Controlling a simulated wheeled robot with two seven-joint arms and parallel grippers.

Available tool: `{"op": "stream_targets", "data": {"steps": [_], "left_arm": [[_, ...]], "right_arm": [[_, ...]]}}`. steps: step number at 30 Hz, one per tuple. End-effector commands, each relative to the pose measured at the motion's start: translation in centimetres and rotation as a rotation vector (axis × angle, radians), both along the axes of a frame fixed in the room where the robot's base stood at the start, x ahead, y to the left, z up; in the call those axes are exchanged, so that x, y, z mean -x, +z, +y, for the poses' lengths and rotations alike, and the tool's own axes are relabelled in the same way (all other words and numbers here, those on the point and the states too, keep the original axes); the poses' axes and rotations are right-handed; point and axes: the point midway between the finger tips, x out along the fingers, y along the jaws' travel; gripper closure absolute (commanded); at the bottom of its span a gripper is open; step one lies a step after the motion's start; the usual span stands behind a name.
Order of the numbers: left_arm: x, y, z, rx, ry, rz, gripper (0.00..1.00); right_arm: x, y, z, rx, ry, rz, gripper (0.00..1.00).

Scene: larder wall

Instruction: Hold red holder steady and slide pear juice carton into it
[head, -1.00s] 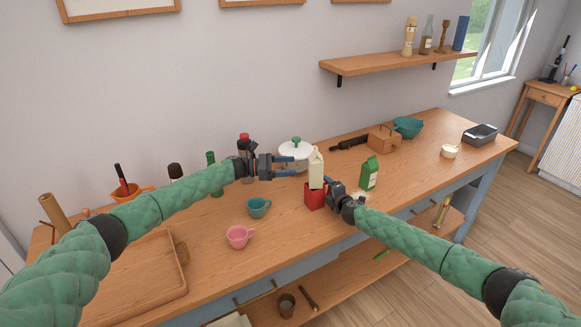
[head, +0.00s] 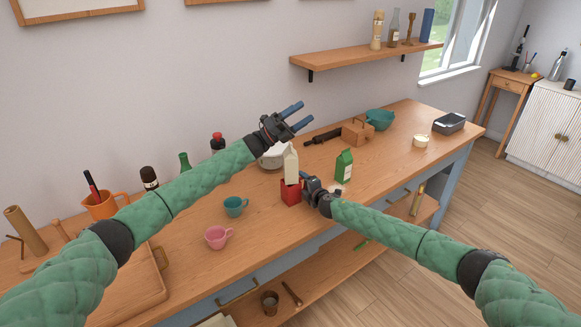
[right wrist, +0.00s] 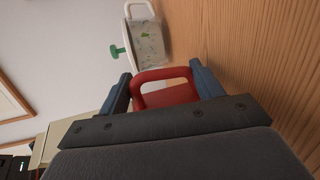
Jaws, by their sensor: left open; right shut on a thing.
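The red holder (head: 291,193) stands on the wooden counter. A cream carton (head: 291,165), which seems to be the pear juice carton, stands upright in its top with the upper part showing; its lower end is hidden by the holder. My right gripper (head: 304,180) is shut on the holder's red handle (right wrist: 172,97), on the holder's right side. My left gripper (head: 304,114) is open and empty, raised above and behind the carton, apart from it. In the right wrist view, a cream shape (right wrist: 70,140) at lower left looks like part of the carton.
A green carton (head: 344,167) stands to the right of the holder. A white pot (head: 276,158) is behind the carton. A teal cup (head: 235,206) and a pink cup (head: 218,237) stand to the left. A wooden box (head: 357,132) is further back.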

Motion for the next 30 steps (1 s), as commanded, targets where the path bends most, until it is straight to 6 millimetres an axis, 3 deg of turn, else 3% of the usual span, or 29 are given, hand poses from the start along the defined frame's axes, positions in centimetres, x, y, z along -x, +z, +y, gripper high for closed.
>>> {"op": "stream_targets", "data": {"steps": [6, 12, 16, 21, 26, 30], "left_arm": [[1.4, 4.0, -4.3, 0.184, -0.198, 0.327, 0.27], [2.6, 4.8, -8.2, 0.284, -0.336, 0.623, 0.27], [3.1, 3.0, -10.8, 0.317, -0.355, 0.815, 0.27], [3.3, -0.9, -13.0, 0.358, -0.287, 1.026, 0.27], [3.0, -4.7, -13.3, 0.441, -0.178, 1.189, 0.27], [2.8, -7.8, -12.4, 0.562, -0.069, 1.311, 0.27]], "right_arm": [[0.0, 0.1, 0.0, 0.000, 0.000, -0.001, 0.57], [0.0, 0.0, 0.0, 0.000, 0.000, -0.001, 0.57], [0.0, 0.0, 0.0, 0.000, 0.000, -0.001, 0.57], [0.0, 0.1, 0.0, 0.000, 0.000, -0.001, 0.57], [0.0, 0.1, 0.0, 0.000, 0.000, -0.001, 0.57], [0.0, 0.1, 0.0, 0.000, 0.000, -0.001, 0.57]]}}
